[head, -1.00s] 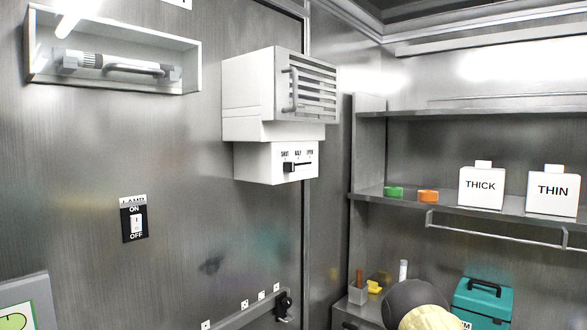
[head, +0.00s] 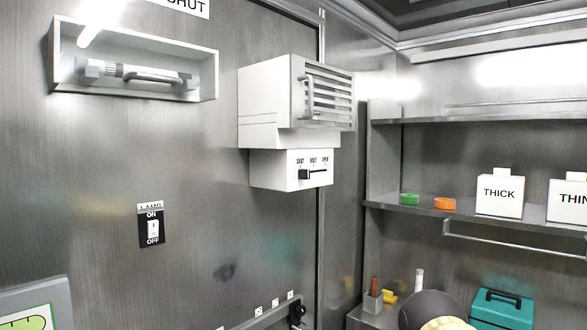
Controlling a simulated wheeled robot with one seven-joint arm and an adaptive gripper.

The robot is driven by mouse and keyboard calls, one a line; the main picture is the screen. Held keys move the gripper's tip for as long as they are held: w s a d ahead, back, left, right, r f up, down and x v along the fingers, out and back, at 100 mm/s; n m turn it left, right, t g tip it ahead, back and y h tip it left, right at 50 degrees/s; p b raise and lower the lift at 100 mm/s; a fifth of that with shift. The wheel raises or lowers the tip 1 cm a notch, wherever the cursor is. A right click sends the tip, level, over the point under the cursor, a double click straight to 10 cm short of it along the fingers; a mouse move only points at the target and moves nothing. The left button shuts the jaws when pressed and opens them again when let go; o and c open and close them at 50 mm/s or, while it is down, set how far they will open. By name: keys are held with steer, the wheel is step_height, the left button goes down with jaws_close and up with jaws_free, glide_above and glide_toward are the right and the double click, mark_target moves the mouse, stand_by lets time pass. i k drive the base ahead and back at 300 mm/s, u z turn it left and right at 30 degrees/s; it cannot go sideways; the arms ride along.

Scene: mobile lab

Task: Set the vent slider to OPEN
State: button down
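The vent box (head: 290,95) is a white housing with a slatted grille and a vertical handle, high on the metal wall in the head view. Below it is a white slider panel (head: 272,172) with the labels SHUT, HALF and OPEN from left to right. The black slider knob (head: 304,174) sits at the left end of its dark horizontal slot, under SHUT. My gripper is not in view, and nothing touches the slider.
A lamp switch (head: 152,229) marked ON and OFF is on the wall at lower left. A recessed box with a handle (head: 150,77) is at upper left. Shelves (head: 470,214) on the right hold white THICK (head: 499,195) and THIN boxes. A teal case (head: 502,308) is below.

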mark_target(303, 174)
steer(key=z, duration=1.9)
steer(key=i, duration=0.8)
steer(key=u, duration=2.25)
